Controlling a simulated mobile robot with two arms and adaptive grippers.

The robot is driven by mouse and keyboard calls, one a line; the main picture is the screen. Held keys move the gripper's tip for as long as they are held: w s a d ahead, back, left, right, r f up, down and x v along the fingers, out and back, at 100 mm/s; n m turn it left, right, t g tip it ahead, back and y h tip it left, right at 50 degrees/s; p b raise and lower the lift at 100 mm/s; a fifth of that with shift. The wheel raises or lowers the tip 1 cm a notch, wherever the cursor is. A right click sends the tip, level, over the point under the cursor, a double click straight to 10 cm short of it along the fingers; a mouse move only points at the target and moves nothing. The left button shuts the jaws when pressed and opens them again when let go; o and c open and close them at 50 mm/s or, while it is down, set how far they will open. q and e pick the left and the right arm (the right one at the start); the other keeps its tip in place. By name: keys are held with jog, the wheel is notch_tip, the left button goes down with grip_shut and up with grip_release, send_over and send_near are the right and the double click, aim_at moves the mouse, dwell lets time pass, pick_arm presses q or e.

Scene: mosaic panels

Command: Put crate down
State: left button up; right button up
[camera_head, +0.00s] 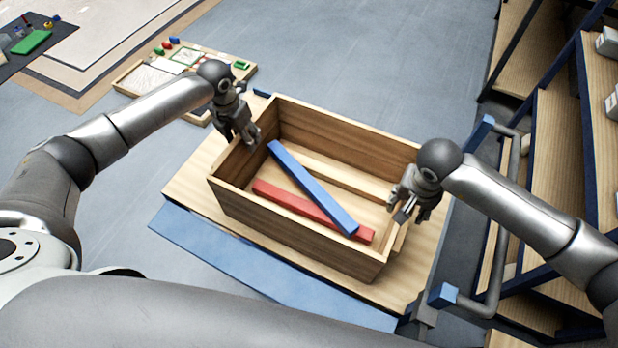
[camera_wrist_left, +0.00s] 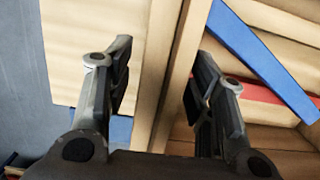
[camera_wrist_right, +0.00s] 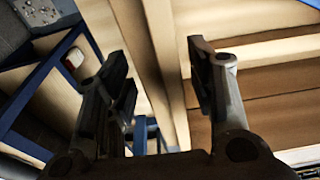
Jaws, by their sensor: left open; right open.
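The wooden crate (camera_head: 290,232) sits on a wood-topped cart (camera_head: 188,185) in the head view. Inside it lie a blue bar (camera_head: 310,186), a red bar (camera_head: 300,204) and a plain wooden bar (camera_head: 335,174); the blue bar lies across the others. My left gripper (camera_head: 247,140) is open at the crate's left wall, and in the left wrist view its fingers (camera_wrist_left: 155,85) stand on either side of the wall (camera_wrist_left: 178,75). My right gripper (camera_head: 405,205) is open at the right wall, with its fingers (camera_wrist_right: 160,85) on either side of that wall (camera_wrist_right: 165,60). Finger contact cannot be told.
A blue panel (camera_head: 250,262) edges the cart's near side, and a dark handle (camera_head: 493,260) is at its right. Wooden shelves (camera_head: 560,150) stand at the right. A tray (camera_head: 150,77) with small coloured pieces lies behind at the left. Grey floor (camera_head: 400,60) is open behind.

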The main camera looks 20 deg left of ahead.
pick_arm(q)
jog(key=shift+w+r, duration=0.1)
jog(key=shift+r, duration=0.1)
pick_arm(e)
jog(key=shift+w, duration=0.1)
jog(key=shift+r, duration=0.1)
pick_arm(q)
notch_tip(320, 180, up, 11)
jog(key=s, duration=0.2)
jog(key=shift+a+r, duration=0.2)
pick_arm(e)
notch_tip(320, 180, up, 12)
jog(key=s, duration=0.2)
jog(key=shift+a, duration=0.2)
jog(key=shift+f, duration=0.2)
